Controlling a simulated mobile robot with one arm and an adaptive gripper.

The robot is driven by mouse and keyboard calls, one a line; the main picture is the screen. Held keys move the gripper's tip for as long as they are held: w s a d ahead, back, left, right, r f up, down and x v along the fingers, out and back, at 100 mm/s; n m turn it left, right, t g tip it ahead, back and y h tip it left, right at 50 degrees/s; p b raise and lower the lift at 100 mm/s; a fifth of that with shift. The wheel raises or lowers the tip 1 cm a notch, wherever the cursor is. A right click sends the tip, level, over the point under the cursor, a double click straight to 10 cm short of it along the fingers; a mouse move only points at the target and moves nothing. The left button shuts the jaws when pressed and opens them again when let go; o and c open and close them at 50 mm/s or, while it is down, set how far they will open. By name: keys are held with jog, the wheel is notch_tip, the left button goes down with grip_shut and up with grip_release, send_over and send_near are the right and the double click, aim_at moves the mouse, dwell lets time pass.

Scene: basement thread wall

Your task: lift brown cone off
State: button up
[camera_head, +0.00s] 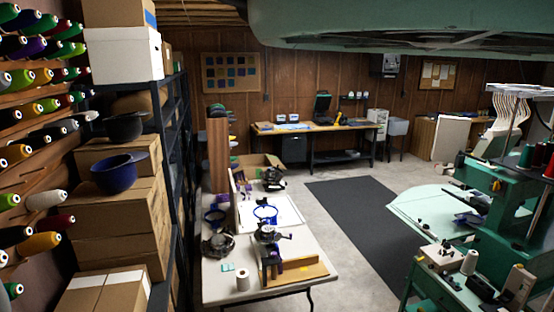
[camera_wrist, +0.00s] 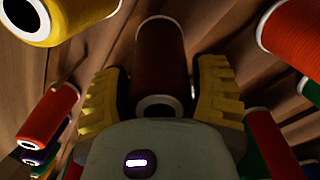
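The brown cone (camera_wrist: 160,55) is in the upper middle of the wrist view. It is dark reddish brown, with a white-rimmed dark end facing me. It sits in front of the wooden rack (camera_wrist: 225,45). My gripper (camera_wrist: 160,75) has its two yellow ribbed fingers on either side of the cone, one left and one right. The fingers are spread, with narrow dark gaps beside the cone; contact is not clear. The gripper is not visible in the head view, and I cannot tell which cone there is this one.
A yellow cone (camera_wrist: 62,18) and red cones (camera_wrist: 48,112) (camera_wrist: 292,35) are close around the gripper. In the head view, the thread wall (camera_head: 30,190) is at left beside boxes (camera_head: 125,220) and a dark shelf. A cluttered white table (camera_head: 220,275) stands in the middle.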

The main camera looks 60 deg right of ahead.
jog(key=c, duration=0.6)
jog(key=shift+v, duration=0.95)
jog(key=v, duration=0.9)
jog(key=shift+s+d+f, duration=0.15)
jog(key=shift+s, duration=0.05)
jog(key=shift+p, duration=0.3)
jog(key=s+d+r+p, duration=0.2)
jog(key=d+p, duration=0.1)
jog(key=shift+s+r, duration=0.25)
jog(key=shift+r, duration=0.15)
